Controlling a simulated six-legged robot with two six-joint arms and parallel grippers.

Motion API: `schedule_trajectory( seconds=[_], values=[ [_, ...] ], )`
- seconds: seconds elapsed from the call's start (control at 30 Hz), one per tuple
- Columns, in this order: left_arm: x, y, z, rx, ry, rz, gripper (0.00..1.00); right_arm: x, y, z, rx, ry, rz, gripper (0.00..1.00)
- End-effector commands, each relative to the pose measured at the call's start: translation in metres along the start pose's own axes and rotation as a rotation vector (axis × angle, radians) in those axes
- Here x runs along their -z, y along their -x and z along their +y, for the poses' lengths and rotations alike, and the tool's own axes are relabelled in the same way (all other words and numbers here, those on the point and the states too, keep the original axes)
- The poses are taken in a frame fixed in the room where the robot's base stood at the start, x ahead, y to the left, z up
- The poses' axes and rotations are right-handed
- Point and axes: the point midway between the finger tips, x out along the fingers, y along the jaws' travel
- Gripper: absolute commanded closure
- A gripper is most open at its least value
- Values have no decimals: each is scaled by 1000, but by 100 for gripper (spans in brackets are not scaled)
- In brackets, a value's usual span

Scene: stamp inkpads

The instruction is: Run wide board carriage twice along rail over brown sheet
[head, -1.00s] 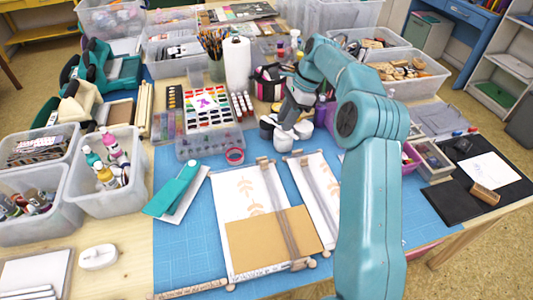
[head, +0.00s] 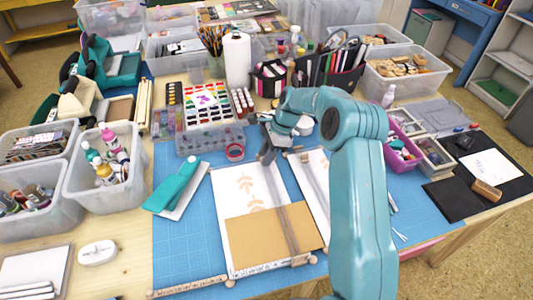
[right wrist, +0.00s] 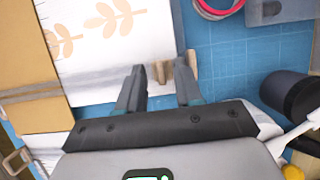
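The wide board (head: 235,205) lies on the blue mat, its white sheet printed with orange leaves. A brown sheet (head: 250,241) covers its near part and shows at the left in the right wrist view (right wrist: 22,50). A greyish rail (head: 283,212) runs along the board's right side, with a wooden piece (head: 301,259) at its near end. My right gripper (head: 268,157) is low over the rail's far end. In the right wrist view its open fingers (right wrist: 160,85) point at a small wooden carriage piece (right wrist: 184,72); contact is unclear. My left gripper is out of view.
A narrower board (head: 316,172) with its own rail lies close on the right. A red tape roll (head: 235,152) and a paint set (head: 207,118) are beyond. Bare blue mat lies left of the board.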

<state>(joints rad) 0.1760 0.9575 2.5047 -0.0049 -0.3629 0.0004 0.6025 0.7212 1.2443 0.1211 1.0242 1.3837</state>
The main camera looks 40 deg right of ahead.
Motion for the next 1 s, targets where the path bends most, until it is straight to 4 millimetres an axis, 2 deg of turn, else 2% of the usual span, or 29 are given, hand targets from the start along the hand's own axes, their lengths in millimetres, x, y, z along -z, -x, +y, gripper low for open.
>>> schedule_trajectory(
  seconds=[0.17, 0.2, 0.3, 1.0],
  values=[
    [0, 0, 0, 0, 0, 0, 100, 0, 0, 0, 0, 0, 0, 65],
    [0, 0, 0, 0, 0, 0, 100, 0, 0, 0, 0, 0, 0, 71],
    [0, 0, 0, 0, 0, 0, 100, 0, 0, 0, 0, 0, 0, 100],
    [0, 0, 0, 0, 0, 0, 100, 0, 1, 0, 2, 0, 1, 100]
  ],
)
